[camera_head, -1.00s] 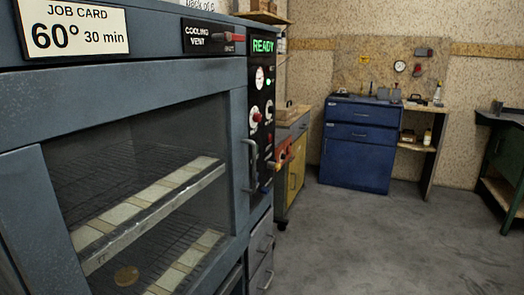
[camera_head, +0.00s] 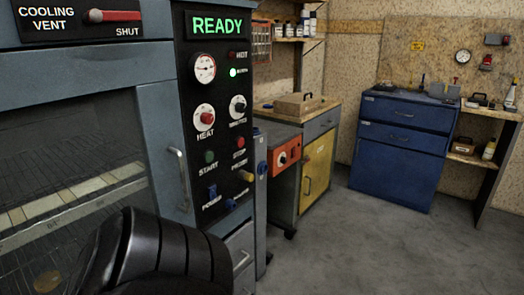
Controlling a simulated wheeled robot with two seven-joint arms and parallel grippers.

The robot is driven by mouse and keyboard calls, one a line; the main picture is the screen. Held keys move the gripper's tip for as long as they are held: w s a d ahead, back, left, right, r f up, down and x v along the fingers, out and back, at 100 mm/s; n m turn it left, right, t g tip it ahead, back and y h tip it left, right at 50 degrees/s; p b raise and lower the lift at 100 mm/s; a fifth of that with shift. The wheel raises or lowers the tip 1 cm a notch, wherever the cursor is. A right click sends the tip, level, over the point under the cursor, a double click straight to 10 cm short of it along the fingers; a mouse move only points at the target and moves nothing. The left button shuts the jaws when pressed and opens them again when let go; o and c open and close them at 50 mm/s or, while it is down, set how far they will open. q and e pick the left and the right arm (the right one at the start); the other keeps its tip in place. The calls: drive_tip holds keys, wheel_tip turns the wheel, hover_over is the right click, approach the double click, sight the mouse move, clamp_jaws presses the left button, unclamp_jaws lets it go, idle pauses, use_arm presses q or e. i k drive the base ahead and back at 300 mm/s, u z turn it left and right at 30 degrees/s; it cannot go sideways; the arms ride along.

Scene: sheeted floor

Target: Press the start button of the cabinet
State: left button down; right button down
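The grey cabinet (camera_head: 158,120) stands at the left, with a black control panel (camera_head: 222,110) on its front right side. The green start button (camera_head: 209,157) sits on the panel above the label START. A lit READY display (camera_head: 218,26) is at the panel's top. A red stop button (camera_head: 239,142) is to the right of the start button, and a blue power switch (camera_head: 212,191) is below it. A black segment of my arm shows at the bottom left, in front of the cabinet door. Neither gripper is in view.
The cabinet's door handle (camera_head: 181,178) sticks out left of the panel. A yellow-doored bench (camera_head: 316,170) with an orange box (camera_head: 285,155) stands beyond the cabinet. A blue drawer cabinet (camera_head: 400,140) is at the back. The floor (camera_head: 350,250) at the right is clear.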

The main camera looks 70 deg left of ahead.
sight(209, 156)
drive_tip(key=u, duration=0.65)
drive_tip(key=i, duration=1.15)
drive_tip(key=u, duration=1.55)
drive_tip(key=i, duration=0.25)
drive_tip(key=u, duration=0.15)
